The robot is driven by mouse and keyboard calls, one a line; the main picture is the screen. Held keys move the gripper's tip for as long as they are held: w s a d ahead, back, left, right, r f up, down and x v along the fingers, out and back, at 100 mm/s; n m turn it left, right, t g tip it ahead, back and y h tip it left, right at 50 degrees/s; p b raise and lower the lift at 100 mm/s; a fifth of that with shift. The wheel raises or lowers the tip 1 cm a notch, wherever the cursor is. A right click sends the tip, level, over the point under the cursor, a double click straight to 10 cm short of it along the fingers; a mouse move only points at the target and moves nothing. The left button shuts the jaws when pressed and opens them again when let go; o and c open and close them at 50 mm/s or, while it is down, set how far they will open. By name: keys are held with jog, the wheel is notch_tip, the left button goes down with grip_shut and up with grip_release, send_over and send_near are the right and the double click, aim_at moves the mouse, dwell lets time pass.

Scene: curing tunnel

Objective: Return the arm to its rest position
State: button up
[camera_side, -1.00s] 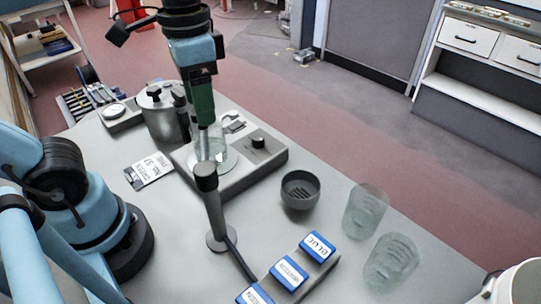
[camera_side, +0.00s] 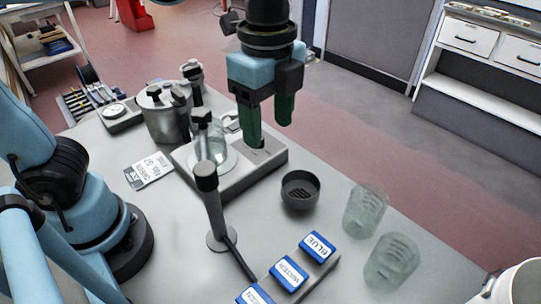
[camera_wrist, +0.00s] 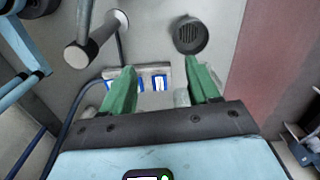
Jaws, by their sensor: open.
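My gripper (camera_side: 267,133) has two green fingers, spread apart with nothing between them. It hangs above the right part of the flat grey device (camera_side: 245,172), to the right of a clear glass vessel (camera_side: 210,148). A dark-topped item (camera_side: 203,122) stands in or behind the vessel; I cannot tell which. In the wrist view my gripper (camera_wrist: 160,72) is also open and empty, with the bench below it.
A dark bowl (camera_side: 300,190), two clear tumblers (camera_side: 366,210) and a rack with blue labels (camera_side: 290,273) stand at the right and front. A black-headed post (camera_side: 207,182) rises near the vessel. A metal canister (camera_side: 160,115) stands behind left. The bowl also shows in the wrist view (camera_wrist: 190,37).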

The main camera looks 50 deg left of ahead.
jog(key=shift+s+d+r+m, duration=0.1)
jog(key=shift+d+r+m, duration=0.25)
jog(key=shift+d+m, duration=0.15)
jog(key=shift+o, duration=0.2)
dwell(0.9)
